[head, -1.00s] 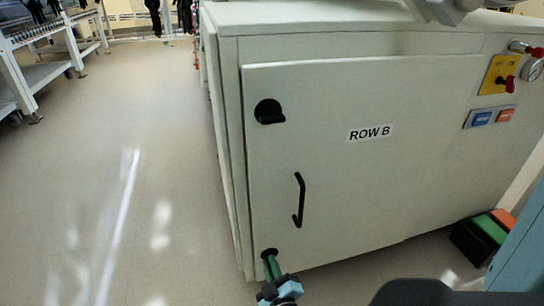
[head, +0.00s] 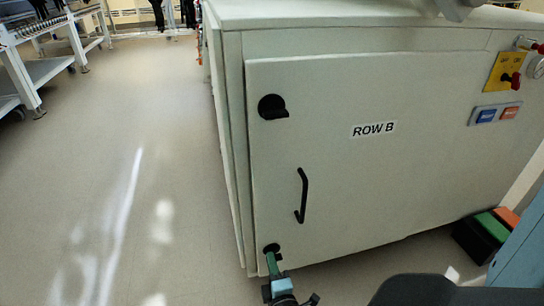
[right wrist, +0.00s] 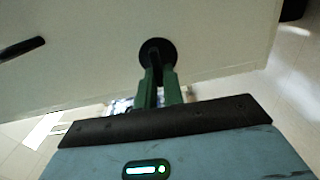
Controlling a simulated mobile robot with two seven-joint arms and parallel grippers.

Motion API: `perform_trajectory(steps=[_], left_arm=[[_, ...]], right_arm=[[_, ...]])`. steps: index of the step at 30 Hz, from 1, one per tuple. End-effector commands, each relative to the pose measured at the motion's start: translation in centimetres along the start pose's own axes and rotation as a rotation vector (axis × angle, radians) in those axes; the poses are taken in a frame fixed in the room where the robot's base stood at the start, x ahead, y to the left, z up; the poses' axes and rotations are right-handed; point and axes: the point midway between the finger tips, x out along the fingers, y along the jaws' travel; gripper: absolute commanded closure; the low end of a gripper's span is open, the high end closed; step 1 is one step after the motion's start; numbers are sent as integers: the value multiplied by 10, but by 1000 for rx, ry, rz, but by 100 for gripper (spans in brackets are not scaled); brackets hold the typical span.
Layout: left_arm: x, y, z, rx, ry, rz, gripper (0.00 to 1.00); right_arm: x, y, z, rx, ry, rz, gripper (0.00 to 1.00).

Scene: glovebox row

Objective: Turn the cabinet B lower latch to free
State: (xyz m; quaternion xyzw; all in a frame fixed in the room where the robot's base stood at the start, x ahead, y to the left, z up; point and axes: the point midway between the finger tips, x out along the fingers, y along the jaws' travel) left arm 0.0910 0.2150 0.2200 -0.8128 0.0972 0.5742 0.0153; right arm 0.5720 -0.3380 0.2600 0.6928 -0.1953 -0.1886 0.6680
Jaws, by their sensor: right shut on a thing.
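The cabinet labelled ROW B (head: 390,170) has a pale door with a black upper latch (head: 272,107) whose grip points right. The black lower latch (head: 271,248) is at the door's bottom left corner. My right gripper (head: 272,262) reaches up to it from below, its green fingers shut on the latch's grip. In the right wrist view the latch's round base (right wrist: 157,49) shows just beyond the fingertips (right wrist: 158,78). The fingers partly hide the grip, so its exact angle is hard to tell. My left gripper is not in view.
A black bar handle (head: 301,195) stands out from the door above the lower latch. A yellow switch plate (head: 505,72) is at the upper right. A dark box with green and orange tops (head: 490,228) sits on the floor at right. The floor at left is clear.

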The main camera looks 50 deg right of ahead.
Motion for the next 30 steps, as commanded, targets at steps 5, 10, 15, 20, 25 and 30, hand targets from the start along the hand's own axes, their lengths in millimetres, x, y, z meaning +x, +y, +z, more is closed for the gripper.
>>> perform_trajectory(steps=[5, 10, 15, 20, 25, 30], left_arm=[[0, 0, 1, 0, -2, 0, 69], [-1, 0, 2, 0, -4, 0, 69], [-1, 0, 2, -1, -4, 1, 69], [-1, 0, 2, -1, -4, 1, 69], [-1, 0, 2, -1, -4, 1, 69], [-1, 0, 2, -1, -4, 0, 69]], right_arm=[[0, 0, 0, -39, -1, 2, 100], [0, 0, 0, -53, -1, 2, 100], [0, 0, 0, -54, -1, 2, 100], [0, 0, 0, -54, 0, 2, 88], [0, 0, 0, -53, 0, 2, 69], [0, 0, 0, -52, 0, 1, 69]])
